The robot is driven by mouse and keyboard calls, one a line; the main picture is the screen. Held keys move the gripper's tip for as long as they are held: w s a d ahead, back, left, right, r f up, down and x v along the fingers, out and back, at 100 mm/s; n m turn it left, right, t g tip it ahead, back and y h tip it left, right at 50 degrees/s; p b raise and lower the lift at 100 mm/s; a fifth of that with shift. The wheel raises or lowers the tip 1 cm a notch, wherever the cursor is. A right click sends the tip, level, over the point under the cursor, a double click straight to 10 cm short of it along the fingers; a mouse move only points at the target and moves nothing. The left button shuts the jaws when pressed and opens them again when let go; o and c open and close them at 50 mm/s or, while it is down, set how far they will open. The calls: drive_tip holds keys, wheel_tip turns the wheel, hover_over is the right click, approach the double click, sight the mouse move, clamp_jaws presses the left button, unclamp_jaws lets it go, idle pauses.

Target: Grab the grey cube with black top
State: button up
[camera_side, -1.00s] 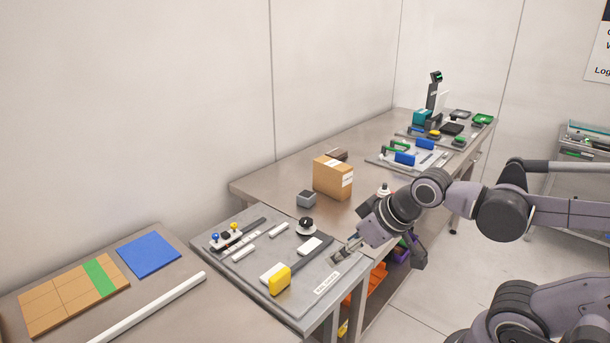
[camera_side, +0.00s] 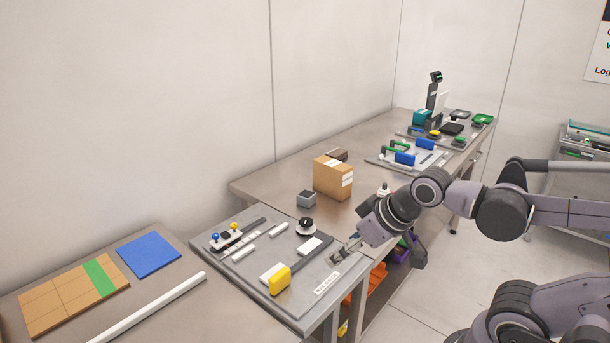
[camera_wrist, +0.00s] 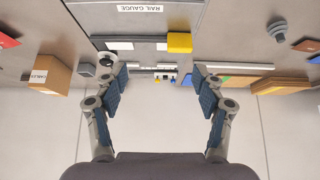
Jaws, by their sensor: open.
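The grey cube with a black top (camera_side: 306,198) stands on the steel table, to the left of the cardboard box and behind the black knob. In the wrist view the grey cube (camera_wrist: 87,70) shows at the left, beside the box and outside the left finger. My gripper (camera_side: 343,253) is over the right edge of the grey fixture board, well to the right of the cube and nearer the camera. In the wrist view my gripper (camera_wrist: 159,80) has its two fingers wide apart with nothing between them.
The cardboard box (camera_side: 333,178) stands close to the cube's right. The black knob (camera_side: 306,226) and a yellow block (camera_side: 279,281) stand on the fixture board (camera_side: 210,262). A blue mat (camera_side: 149,255) lies farther left. Bare tabletop (camera_side: 270,190) lies left of the cube.

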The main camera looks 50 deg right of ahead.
drive_tip(key=w+d+r+n+g+h, duration=0.1)
drive_tip(key=w+d+r+n, duration=0.25)
drive_tip(key=w+r, duration=0.35)
drive_tip(key=n+g+h, duration=0.4)
drive_tip(key=n+g, duration=0.2)
drive_tip(key=n, duration=1)
hover_over(303, 197)
drive_tip(key=a, duration=0.5)
wheel_tip(303, 197, down, 13)
drive_tip(key=x, duration=0.5)
drive_tip(key=shift+d+f, duration=0.1)
drive_tip(key=shift+d, duration=0.05)
drive_tip(key=shift+x, duration=2.75)
drive_tip(key=shift+d, duration=0.2)
drive_tip(key=c, duration=1.3)
